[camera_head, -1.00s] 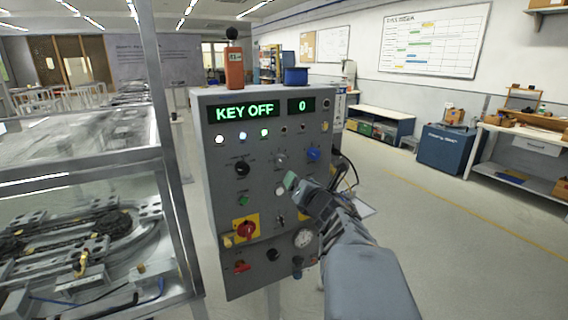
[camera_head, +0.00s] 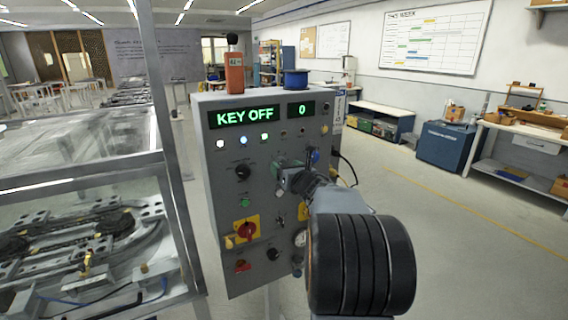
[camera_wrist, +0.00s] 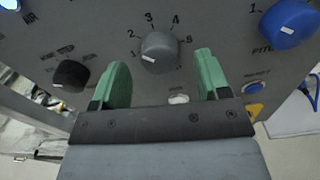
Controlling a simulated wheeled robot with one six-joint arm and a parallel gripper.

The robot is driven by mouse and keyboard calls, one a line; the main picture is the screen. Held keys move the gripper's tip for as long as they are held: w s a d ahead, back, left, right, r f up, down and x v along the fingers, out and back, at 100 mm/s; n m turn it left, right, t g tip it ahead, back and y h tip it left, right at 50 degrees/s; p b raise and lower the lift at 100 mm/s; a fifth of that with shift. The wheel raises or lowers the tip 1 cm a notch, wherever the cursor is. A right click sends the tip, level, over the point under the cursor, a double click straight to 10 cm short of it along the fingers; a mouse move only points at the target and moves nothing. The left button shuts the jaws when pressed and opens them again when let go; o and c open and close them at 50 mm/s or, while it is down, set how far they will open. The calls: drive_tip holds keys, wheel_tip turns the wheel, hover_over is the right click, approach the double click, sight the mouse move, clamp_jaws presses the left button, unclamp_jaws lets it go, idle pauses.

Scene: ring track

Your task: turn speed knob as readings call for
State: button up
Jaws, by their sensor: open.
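A grey knob (camera_wrist: 159,50) with a scale from 1 to 5 sits on the control panel (camera_head: 225,180) in the wrist view. Its white mark points to the lower left, near 1. Its name label is not visible. My gripper (camera_wrist: 160,82) is open and empty, its green fingers apart, low to the left and right of the knob. I cannot tell whether they touch the panel. In the head view my gripper (camera_head: 284,172) covers the grey knob's place. The text display (camera_head: 245,114) reads KEY OFF and the number display (camera_head: 302,109) reads 0.
A blue knob (camera_wrist: 289,24) is at the upper right of the wrist view and a black knob (camera_wrist: 71,74) at the left. A red switch on yellow (camera_head: 246,231) is lower on the panel. A metal-framed track enclosure (camera_head: 165,120) stands to the left; open floor lies right.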

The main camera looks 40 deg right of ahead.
drive_tip(key=shift+w+d, duration=0.1)
drive_tip(key=shift+w, duration=0.8)
drive_tip(key=shift+c, duration=0.2)
drive_tip(key=c, duration=0.9)
